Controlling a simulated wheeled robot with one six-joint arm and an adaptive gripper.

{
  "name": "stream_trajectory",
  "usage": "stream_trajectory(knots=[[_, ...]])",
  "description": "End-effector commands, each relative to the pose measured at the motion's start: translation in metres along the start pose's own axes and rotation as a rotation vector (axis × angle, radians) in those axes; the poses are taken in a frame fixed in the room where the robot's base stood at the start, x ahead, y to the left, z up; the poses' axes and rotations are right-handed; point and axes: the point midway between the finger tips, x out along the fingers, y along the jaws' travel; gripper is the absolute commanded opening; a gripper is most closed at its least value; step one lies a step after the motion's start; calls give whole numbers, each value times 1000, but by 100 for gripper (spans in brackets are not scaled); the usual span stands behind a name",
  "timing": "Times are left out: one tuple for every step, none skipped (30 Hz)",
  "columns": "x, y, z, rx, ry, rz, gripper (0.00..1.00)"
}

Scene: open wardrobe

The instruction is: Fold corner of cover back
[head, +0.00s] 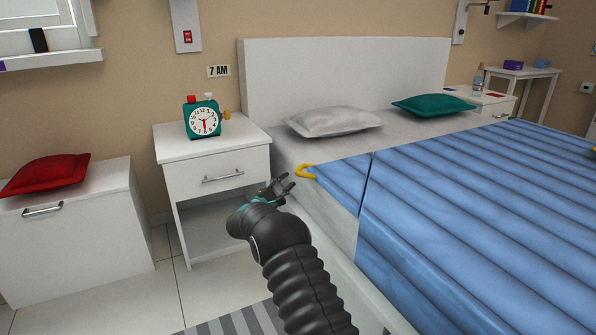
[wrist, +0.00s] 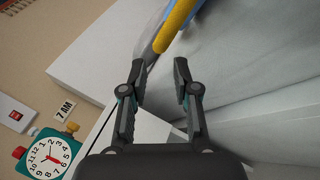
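The blue quilted cover (head: 450,215) lies over the bed. Its near corner section (head: 343,183) is set off from the rest by a dark seam line and lies flat. A yellow hook-shaped handle (head: 305,171) sticks out at the tip of that corner. My gripper (head: 286,182) is just left of the handle at the bed's edge, with its fingers apart and nothing between them. In the wrist view, my gripper's fingertips (wrist: 164,72) are open, and the yellow handle (wrist: 178,22) shows just beyond them, apart from both fingers.
A white nightstand (head: 210,150) with a green alarm clock (head: 203,119) stands left of the bed, close behind my gripper. A grey pillow (head: 332,120) and a green pillow (head: 433,105) lie by the white headboard (head: 345,75). A red cushion (head: 45,174) is on a cabinet at left.

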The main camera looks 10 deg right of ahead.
Motion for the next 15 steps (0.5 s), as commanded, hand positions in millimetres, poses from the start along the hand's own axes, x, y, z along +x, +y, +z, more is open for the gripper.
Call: stream_trajectory(knots=[[10, -1, 0, 1, -2, 0, 30], [16, -1, 0, 1, -2, 0, 30], [23, -1, 0, 1, -1, -1, 30], [28, 0, 0, 1, -1, 0, 30], [33, 0, 0, 1, -1, 0, 30], [40, -1, -1, 1, 0, -1, 30], [45, -1, -1, 1, 0, -1, 30], [50, 0, -1, 1, -1, -1, 30], [56, 0, -1, 1, 0, 0, 30], [60, 0, -1, 1, 1, 0, 30], [63, 0, -1, 1, 1, 0, 30], [68, 0, -1, 1, 1, -1, 30], [71, 0, -2, 0, 1, -1, 30], [73, 0, -1, 0, 2, 0, 30], [76, 0, -2, 1, 2, 0, 30]])
